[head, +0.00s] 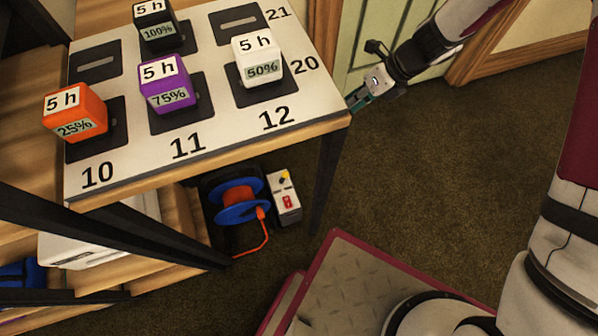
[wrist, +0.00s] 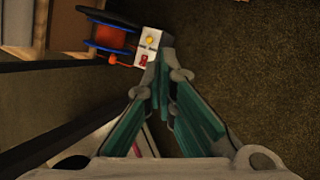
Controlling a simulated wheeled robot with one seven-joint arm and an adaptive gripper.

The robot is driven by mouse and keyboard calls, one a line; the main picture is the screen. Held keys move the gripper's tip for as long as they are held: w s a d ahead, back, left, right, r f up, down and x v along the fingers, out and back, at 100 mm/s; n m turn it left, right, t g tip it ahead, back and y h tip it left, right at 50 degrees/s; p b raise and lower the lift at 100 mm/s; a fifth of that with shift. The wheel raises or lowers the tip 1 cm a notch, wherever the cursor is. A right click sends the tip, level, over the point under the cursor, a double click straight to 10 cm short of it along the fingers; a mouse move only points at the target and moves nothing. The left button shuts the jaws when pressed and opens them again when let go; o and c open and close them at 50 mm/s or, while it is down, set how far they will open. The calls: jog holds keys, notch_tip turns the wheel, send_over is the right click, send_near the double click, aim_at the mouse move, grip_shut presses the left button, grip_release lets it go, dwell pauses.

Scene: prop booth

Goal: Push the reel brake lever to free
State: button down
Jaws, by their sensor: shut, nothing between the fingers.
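A cable reel (head: 240,203) with blue flanges and orange cord stands on the floor under the table edge. A white box (head: 291,207) beside it carries a red switch (head: 288,202) and a small yellow part (head: 284,179), perhaps the brake lever; its setting is too small to tell. In the wrist view, the reel (wrist: 108,38), box (wrist: 140,46), red switch (wrist: 143,60) and round yellow part (wrist: 151,40) lie just left of the fingertips. My gripper (head: 354,101) is shut and empty, by the table's right corner. The head view shows it above and apart from the box.
The table (head: 215,166) holds orange (head: 72,104), purple (head: 163,82), white (head: 260,59) and black (head: 153,23) blocks on numbered spots. Its dark leg (head: 326,170) stands right of the box. The carpet (head: 430,180) to the right is open.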

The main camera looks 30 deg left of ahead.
aim_at(283, 178)
jog(key=s+a+f+m+b, duration=0.1)
jog(key=s+f+m+b, duration=0.1)
jog(key=f, duration=0.7)
jog(key=s+a+f+m+b, duration=0.1)
jog(key=f+m, duration=0.3)
jog(key=f, duration=0.5)
jog(key=s+a+f+m+g+h+b, duration=0.1)
jog(key=s+f+m+b, duration=0.1)
jog(key=f, duration=0.8)
jog(key=shift+s+m+b, duration=0.35)
jog(key=shift+s+m, duration=0.05)
jog(key=shift+a, duration=0.15)
jog(key=s+a+f+b, duration=0.4)
jog(key=a+f+b, duration=0.1)
jog(key=a+f, duration=0.2)
jog(key=shift+f, duration=0.55)
